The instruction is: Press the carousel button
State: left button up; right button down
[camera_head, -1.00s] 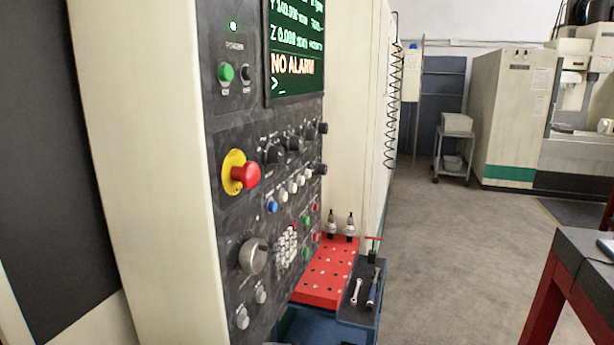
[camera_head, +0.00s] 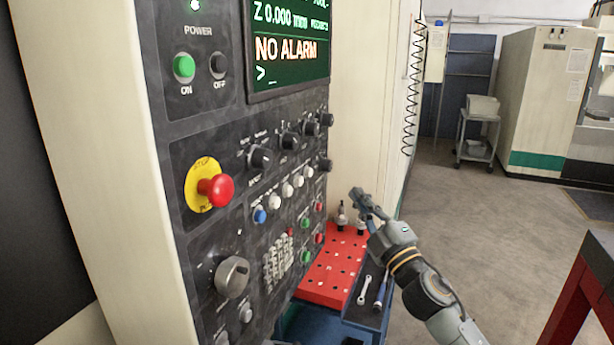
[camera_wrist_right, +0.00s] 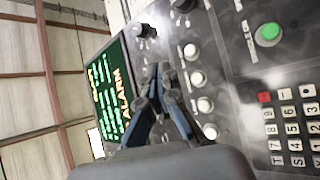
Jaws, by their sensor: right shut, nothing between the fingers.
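The machine control panel (camera_head: 215,130) fills the left of the head view. Its row of small buttons has a blue one (camera_head: 260,215) and several white ones (camera_head: 287,190); green (camera_head: 305,223) and red (camera_head: 318,206) buttons sit to their right. I cannot read which is the carousel button. My right gripper (camera_head: 359,197) is shut and empty, to the right of the panel in the head view. In the right wrist view its closed fingertips (camera_wrist_right: 164,78) point toward the panel beside the white buttons (camera_wrist_right: 198,79); a green button (camera_wrist_right: 268,34) is at upper right. My left gripper is not in view.
A red emergency stop (camera_head: 215,190) and a grey dial (camera_head: 232,277) stick out of the panel.

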aim_at(299, 181)
jog(key=shift+s+a+r+n, duration=0.1)
jog(key=shift+s+r+n, duration=0.05)
jog(key=shift+r, duration=0.2)
jog(key=shift+s+a+r+n, duration=0.1)
jog(key=shift+r+n, duration=0.05)
jog(key=shift+r, duration=0.2)
jog(key=shift+a, duration=0.1)
jog(key=w+a+b, duration=0.2)
jog(key=a, duration=0.6)
jog(key=shift+w+b, duration=0.3)
jog(key=shift+w, duration=0.1)
jog(key=shift+a, duration=0.25)
dwell(0.7)
jog(key=shift+w+a, duration=0.15)
jog(key=shift+a, duration=0.1)
